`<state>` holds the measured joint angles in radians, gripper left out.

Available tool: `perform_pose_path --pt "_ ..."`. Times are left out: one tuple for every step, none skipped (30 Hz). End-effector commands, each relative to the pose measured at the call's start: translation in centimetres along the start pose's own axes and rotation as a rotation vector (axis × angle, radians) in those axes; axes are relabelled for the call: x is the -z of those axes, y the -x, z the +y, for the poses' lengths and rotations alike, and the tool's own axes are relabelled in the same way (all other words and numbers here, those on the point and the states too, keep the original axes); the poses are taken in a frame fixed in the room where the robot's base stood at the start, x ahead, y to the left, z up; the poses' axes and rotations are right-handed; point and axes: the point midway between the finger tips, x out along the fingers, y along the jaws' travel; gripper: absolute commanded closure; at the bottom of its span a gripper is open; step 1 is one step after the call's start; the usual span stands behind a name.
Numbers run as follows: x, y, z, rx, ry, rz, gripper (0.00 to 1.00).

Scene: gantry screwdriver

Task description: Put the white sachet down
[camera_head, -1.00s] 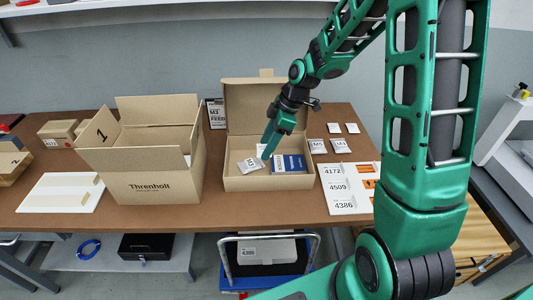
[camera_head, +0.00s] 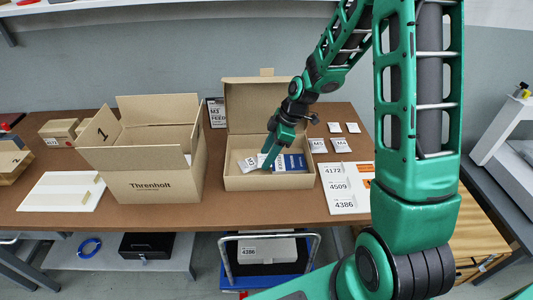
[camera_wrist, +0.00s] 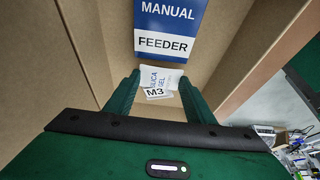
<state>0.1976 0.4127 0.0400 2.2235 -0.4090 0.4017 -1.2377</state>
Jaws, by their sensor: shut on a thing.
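My gripper (camera_head: 266,167) reaches down into the small open cardboard box (camera_head: 245,184). In the wrist view its fingers (camera_wrist: 159,82) are shut on a white sachet (camera_wrist: 158,77) printed with silica gel lettering. A white packet marked M3 (camera_wrist: 155,94) lies just beyond or under the sachet; it also shows in the head view (camera_head: 247,163), left of the gripper. A blue and white manual feeder booklet (camera_wrist: 165,25) lies in the box, and in the head view (camera_head: 291,163) it is right of the gripper. I cannot tell whether the sachet touches the box floor.
The larger open Threnholt carton (camera_head: 150,187) stands to the left. White packets (camera_head: 340,146) lie on the table to the right, near a white numbered board (camera_head: 342,200). The small box's raised lid (camera_head: 248,100) stands behind my gripper, and its walls surround the fingers.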

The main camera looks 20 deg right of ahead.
Motion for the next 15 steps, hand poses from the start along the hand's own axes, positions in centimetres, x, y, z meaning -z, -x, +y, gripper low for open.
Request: perform_pose_path --pt "-0.06 -0.13 -0.02 0.001 0.0 0.0 0.72" --pt "-0.09 -0.2 -0.02 0.001 0.0 0.0 0.72" --pt "-0.12 -0.26 -0.02 0.001 0.0 0.0 0.72" --pt "-0.1 -0.22 -0.01 0.0 0.0 0.0 0.44" --pt "-0.1 -0.22 -0.01 0.0 0.0 0.0 0.37" --pt "-0.1 -0.21 -0.01 0.0 0.0 0.0 0.32" --pt "-0.09 -0.21 -0.02 0.0 0.0 0.0 0.32" --pt "-0.09 -0.21 -0.02 0.0 0.0 0.0 0.32" --pt "-0.09 -0.21 -0.02 0.0 0.0 0.0 0.32" --pt "-0.09 -0.21 -0.01 0.0 0.0 0.0 0.32" --pt "-0.09 -0.21 -0.02 0.0 0.0 0.0 0.32" --pt "-0.09 -0.21 -0.02 0.0 0.0 0.0 0.32" --pt "-0.09 -0.21 -0.02 0.0 0.0 0.0 0.32" --pt "-0.08 -0.18 -0.01 0.0 0.0 0.0 0.32" --pt "-0.04 -0.1 0.0 0.0 0.0 0.0 0.32"
